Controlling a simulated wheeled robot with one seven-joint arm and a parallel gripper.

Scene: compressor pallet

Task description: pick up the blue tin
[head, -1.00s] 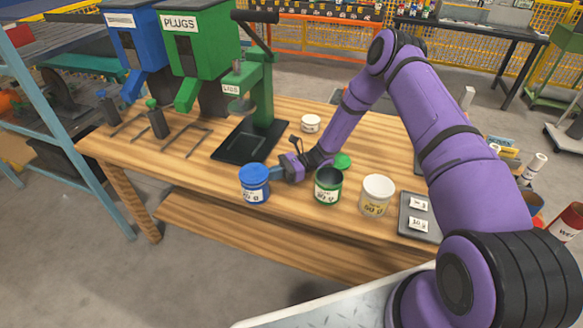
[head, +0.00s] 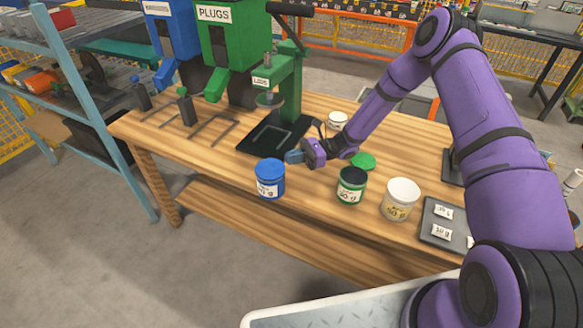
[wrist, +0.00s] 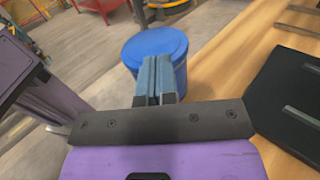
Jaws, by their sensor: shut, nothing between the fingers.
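The blue tin (head: 270,181) stands upright with its lid on, near the front edge of the wooden table. Its label is partly readable in the head view. My gripper (head: 291,157) is just behind and to the right of the tin, near lid height. In the wrist view the tin (wrist: 158,45) lies straight beyond the gripper (wrist: 158,62), whose blue-grey fingers are closed together with nothing between them. The fingers overlap the tin's near side in that view; I cannot tell whether they touch it.
A green tin (head: 351,186), open on top, and a white tin (head: 400,201) stand to the right. A green lid (head: 363,161) lies behind them. A small white tub (head: 337,121) is farther back. A green plugs dispenser (head: 228,40) stands behind left. A dark tray (head: 432,236) holds labelled pieces.

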